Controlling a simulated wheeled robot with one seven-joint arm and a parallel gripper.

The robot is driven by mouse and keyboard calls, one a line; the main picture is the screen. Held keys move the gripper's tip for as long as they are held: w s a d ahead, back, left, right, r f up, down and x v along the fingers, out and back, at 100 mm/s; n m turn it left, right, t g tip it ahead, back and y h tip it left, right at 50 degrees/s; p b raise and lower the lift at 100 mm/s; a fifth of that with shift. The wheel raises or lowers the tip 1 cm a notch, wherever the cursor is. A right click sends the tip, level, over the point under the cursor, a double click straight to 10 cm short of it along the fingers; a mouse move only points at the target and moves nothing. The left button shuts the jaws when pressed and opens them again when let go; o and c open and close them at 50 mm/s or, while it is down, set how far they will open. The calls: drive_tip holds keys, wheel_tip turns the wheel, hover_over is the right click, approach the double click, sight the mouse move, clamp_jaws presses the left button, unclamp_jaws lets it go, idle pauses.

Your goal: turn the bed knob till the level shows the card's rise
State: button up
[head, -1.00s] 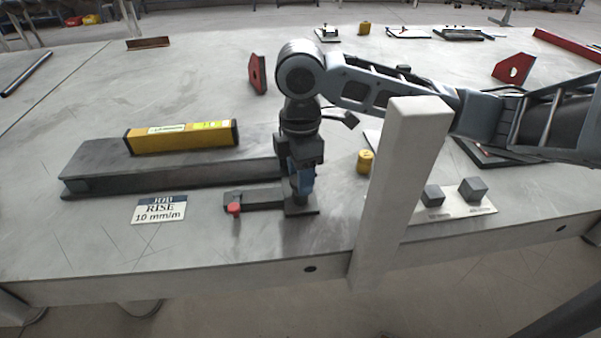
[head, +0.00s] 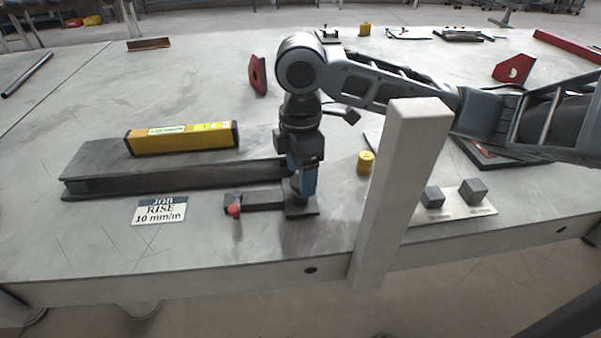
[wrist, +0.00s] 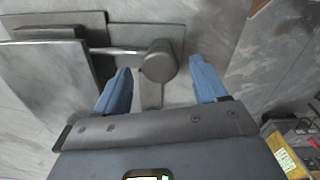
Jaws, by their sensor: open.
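The yellow level (head: 182,138) lies on the long dark grey bed (head: 95,165); its bubble is too small to read. The white card (head: 159,211) in front of the bed reads "JOB RISE 10 mm/m". My gripper (head: 302,190) points down at the bed's right end, over a small dark base plate. In the wrist view, my gripper (wrist: 161,69) is open, its blue fingers apart on either side of a round grey knob (wrist: 158,60). I cannot tell whether the fingers touch it. In the head view the knob is hidden by the gripper.
A red-tipped part (head: 235,210) sticks out left of the gripper. A pale upright post (head: 405,170) stands at the table's front edge, right of the gripper.

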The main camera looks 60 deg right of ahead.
wheel_tip(320, 180, up, 7)
drive_tip(key=shift+f, duration=0.1)
idle(0.7)
